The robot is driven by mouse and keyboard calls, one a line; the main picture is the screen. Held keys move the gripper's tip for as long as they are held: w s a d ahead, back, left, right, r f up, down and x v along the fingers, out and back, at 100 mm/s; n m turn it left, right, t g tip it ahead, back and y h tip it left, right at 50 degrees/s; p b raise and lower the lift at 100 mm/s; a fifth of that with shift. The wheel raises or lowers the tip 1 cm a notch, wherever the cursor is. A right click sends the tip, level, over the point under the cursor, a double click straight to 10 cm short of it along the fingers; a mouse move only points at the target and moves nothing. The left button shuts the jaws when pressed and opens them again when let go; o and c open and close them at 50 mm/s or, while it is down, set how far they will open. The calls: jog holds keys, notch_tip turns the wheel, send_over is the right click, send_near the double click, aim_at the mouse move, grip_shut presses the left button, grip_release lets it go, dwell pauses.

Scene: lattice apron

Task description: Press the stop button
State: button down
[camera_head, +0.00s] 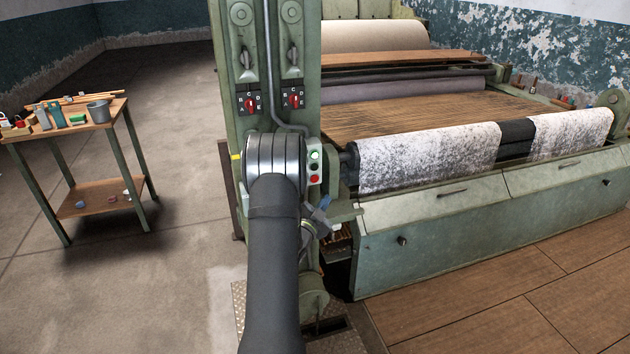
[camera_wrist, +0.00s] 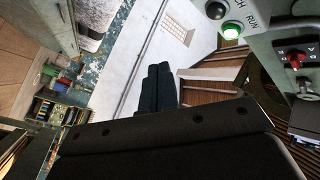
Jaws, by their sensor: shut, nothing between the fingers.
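A small button box (camera_head: 314,161) is on the side of the green machine post, right of my arm's dark link. It has a green button (camera_head: 314,154) at the top, a dark button (camera_head: 314,167) in the middle and a red button (camera_head: 314,178) at the bottom, which looks like the stop button. In the wrist view the lit green button (camera_wrist: 231,31) and a black button (camera_wrist: 215,10) show at the top right; the red one is out of that view. My gripper (camera_wrist: 159,70) is shut and empty, its dark fingers apart from the buttons.
Red rotary switches (camera_head: 251,104) sit on the post above my arm; one also shows in the wrist view (camera_wrist: 297,58). The loom (camera_head: 440,210) with a speckled cloth roll fills the right. A small table (camera_head: 100,122) with tools stands left. Floor between is clear.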

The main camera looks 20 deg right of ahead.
send_near(318, 179)
jog(key=shift+w+d+r, duration=0.15)
jog(key=shift+w+d, duration=0.3)
jog(key=shift+d, duration=0.35)
jog(key=shift+w+d+r, duration=0.2)
jog(key=shift+w+d, duration=0.3)
jog(key=shift+d, duration=0.25)
jog(key=shift+w+d+r, duration=0.15)
jog(key=shift+w+d, duration=0.3)
jog(key=shift+d, duration=0.35)
jog(key=shift+w, duration=0.9)
dwell(0.8)
jog(key=shift+s, duration=0.95)
jog(key=shift+s, duration=2.5)
jog(key=shift+w, duration=0.1)
